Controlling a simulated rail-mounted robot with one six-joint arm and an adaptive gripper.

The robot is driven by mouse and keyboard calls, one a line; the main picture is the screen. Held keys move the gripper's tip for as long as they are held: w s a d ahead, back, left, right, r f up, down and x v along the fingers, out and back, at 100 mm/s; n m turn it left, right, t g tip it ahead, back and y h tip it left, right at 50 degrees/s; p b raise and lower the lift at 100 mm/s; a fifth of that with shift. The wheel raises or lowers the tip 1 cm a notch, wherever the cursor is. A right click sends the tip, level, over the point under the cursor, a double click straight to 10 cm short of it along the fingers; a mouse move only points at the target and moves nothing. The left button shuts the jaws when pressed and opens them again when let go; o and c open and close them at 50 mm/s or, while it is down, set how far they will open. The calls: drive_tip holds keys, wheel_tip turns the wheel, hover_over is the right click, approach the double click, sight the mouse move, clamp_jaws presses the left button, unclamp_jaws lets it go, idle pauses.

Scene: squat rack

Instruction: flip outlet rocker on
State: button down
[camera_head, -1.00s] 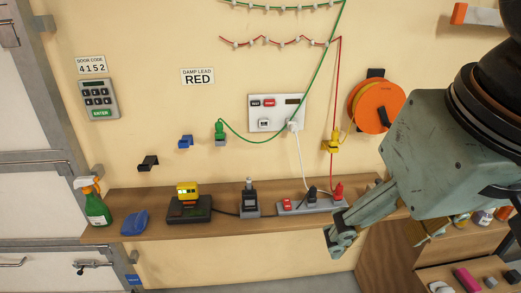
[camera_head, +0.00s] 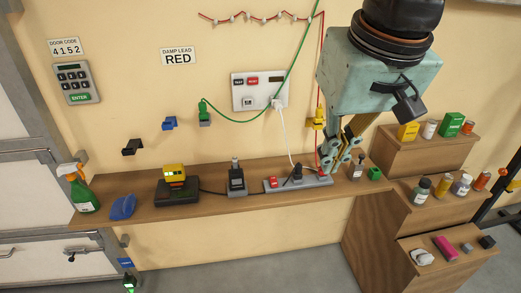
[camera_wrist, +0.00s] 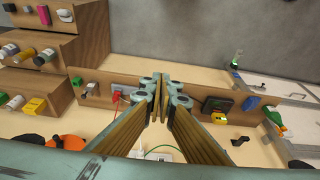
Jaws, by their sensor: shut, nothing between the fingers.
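The white wall outlet panel (camera_head: 260,92) has small black and red buttons, a dark slot and a small white rocker (camera_head: 248,103) at its lower left. A white plug with a cord sits at its lower right. A grey power strip (camera_head: 305,182) lies on the shelf with a red switch (camera_head: 272,182) at its left end. My gripper (camera_head: 330,168) is shut and empty, pointing down over the strip's right end and hiding part of it. I cannot tell whether it touches. The wrist view shows the shut fingertips (camera_wrist: 163,80) over the shelf, with the panel (camera_wrist: 155,154) below them. The rocker's position is too small to tell.
The shelf (camera_head: 215,207) also holds a spray bottle (camera_head: 82,188), a blue cloth (camera_head: 123,206), a yellow device on a black base (camera_head: 174,180) and a dark charger (camera_head: 236,178). Red and green cords hang near my arm. Stepped shelves with bottles stand at the right.

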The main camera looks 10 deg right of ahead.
drive_tip(key=w+f, duration=0.3)
drive_tip(key=w, duration=0.9)
drive_tip(key=g+p, duration=0.1)
drive_tip(key=p, duration=0.2)
hover_over(275, 177)
drive_tip(key=s, duration=0.3)
drive_tip(key=s+f+x, duration=0.1)
drive_tip(key=s+x, duration=0.1)
drive_tip(key=x, duration=0.8)
drive_tip(key=s+x, duration=0.2)
drive_tip(key=x, duration=0.8)
drive_tip(key=shift+s+d, duration=0.1)
drive_tip(key=shift+s, duration=0.1)
drive_tip(key=shift+f, duration=0.1)
drive_tip(key=shift+b+x, duration=0.5)
drive_tip(key=shift+x, duration=6.4)
drive_tip(key=shift+s, duration=0.1)
drive_tip(key=shift+d, duration=0.1)
